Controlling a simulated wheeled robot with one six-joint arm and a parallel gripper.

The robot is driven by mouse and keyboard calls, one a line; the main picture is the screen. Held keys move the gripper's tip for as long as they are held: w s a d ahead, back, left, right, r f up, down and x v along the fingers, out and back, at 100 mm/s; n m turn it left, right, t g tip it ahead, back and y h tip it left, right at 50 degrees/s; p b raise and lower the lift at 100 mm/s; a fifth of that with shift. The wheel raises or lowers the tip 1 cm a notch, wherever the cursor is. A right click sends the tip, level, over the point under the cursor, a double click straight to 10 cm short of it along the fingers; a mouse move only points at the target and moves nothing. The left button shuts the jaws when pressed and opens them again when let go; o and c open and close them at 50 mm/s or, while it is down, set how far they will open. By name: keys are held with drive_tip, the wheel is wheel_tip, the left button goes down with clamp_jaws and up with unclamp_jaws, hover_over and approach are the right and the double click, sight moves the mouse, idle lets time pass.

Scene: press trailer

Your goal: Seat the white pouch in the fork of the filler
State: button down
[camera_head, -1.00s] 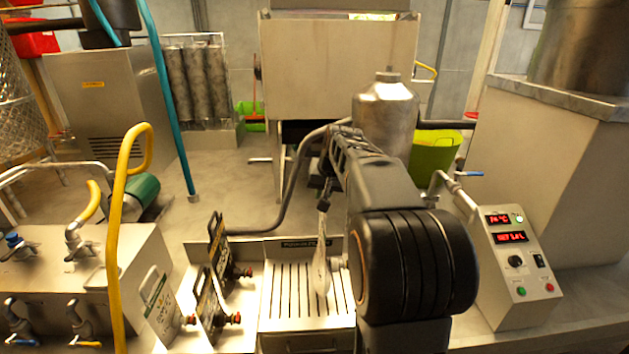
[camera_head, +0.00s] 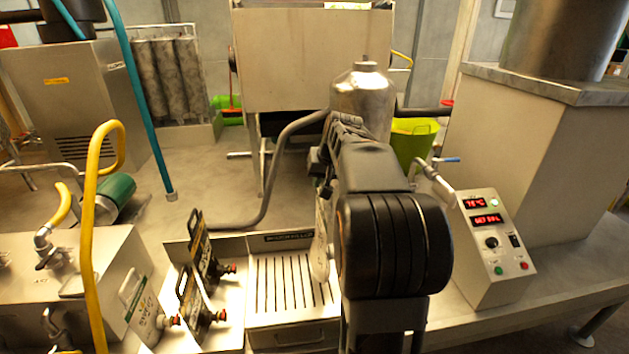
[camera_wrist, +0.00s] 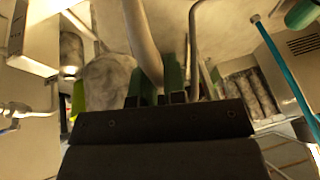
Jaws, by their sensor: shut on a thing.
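The white pouch (camera_head: 320,252) hangs upright and narrow below my gripper (camera_head: 325,190), which is shut on its top. In the head view my arm covers part of the pouch. The wrist view shows my gripper's green-sided fingers (camera_wrist: 161,90) close together; I cannot make out the pouch clearly there. The filler seems to be the steel machine at the right, with a pipe spout (camera_head: 434,176) with a blue lever and a control panel (camera_head: 492,240). The pouch is left of this spout and apart from it. I cannot make out a fork.
A slotted drip tray (camera_head: 272,290) lies under and left of the pouch. A yellow hose (camera_head: 90,250) rises at the left. A metal tank (camera_head: 363,100) and a green bucket (camera_head: 413,145) are behind my arm.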

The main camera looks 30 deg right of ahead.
drive_tip(key=shift+s+d+f+b, duration=0.1)
drive_tip(key=shift+d+f+b, duration=0.05)
drive_tip(key=shift+f+b, duration=0.8)
drive_tip(key=shift+s+d+f+b, duration=0.1)
drive_tip(key=shift+f+b, duration=0.65)
drive_tip(key=shift+f, duration=0.4)
drive_tip(key=shift+s+d+f+b, duration=0.1)
drive_tip(key=shift+d+f+b, duration=0.05)
drive_tip(key=shift+f+b, duration=0.8)
drive_tip(key=shift+w+f+b, duration=0.1)
drive_tip(key=shift+f+b, duration=0.35)
drive_tip(key=shift+f, duration=0.35)
drive_tip(key=c, duration=1.1)
unclamp_jaws()
drive_tip(key=v, duration=1.4)
